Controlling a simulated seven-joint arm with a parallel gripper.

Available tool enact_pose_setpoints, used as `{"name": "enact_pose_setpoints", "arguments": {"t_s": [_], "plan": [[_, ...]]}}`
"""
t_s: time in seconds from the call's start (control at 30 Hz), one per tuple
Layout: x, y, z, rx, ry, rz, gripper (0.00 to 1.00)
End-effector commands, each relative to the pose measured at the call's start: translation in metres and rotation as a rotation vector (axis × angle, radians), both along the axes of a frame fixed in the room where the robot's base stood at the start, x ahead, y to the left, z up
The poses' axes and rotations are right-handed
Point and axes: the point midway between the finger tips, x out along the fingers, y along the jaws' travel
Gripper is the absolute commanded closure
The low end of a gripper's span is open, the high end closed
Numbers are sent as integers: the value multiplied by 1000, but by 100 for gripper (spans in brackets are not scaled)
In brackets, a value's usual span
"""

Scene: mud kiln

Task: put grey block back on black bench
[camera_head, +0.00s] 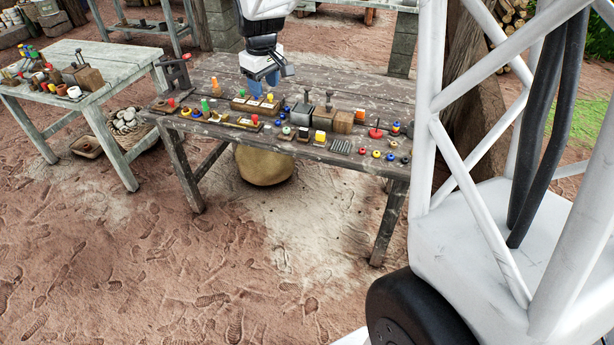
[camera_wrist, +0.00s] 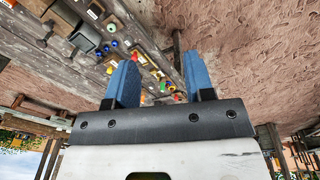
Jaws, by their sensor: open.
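The black bench (camera_head: 215,150) is a dark, weathered plank table in the middle of the head view. A grey block (camera_head: 302,113) with an upright handle stands on its top, right of the middle, beside brown blocks; a grey block also shows in the wrist view (camera_wrist: 86,38). My gripper (camera_head: 264,88) is above the rear part of the bench, left of the grey block. Its two blue fingers (camera_wrist: 160,62) are apart with nothing between them. Whether the fingertips touch anything on the bench is unclear.
Many small coloured pegs, rings and wooden blocks crowd the bench, with a brown block (camera_head: 343,122) near the grey one. A dark clamp-like tool (camera_head: 176,72) stands at its left end. A paler table (camera_head: 95,95) with similar pieces is at left. The bench's back right is clear.

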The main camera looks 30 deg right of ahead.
Motion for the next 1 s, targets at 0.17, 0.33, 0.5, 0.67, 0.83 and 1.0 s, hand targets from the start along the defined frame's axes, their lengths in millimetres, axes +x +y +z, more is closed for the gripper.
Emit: {"name": "enact_pose_setpoints", "arguments": {"t_s": [0.17,0.33,0.5,0.67,0.83,1.0], "plan": [[-50,12,21,5,-21,-56,52],[-96,21,33,12,-37,-111,52],[-142,30,41,20,-54,-166,52],[-186,38,45,28,-69,-217,52],[-232,44,45,38,-87,-272,52],[-277,50,40,50,-103,-327,52]]}}
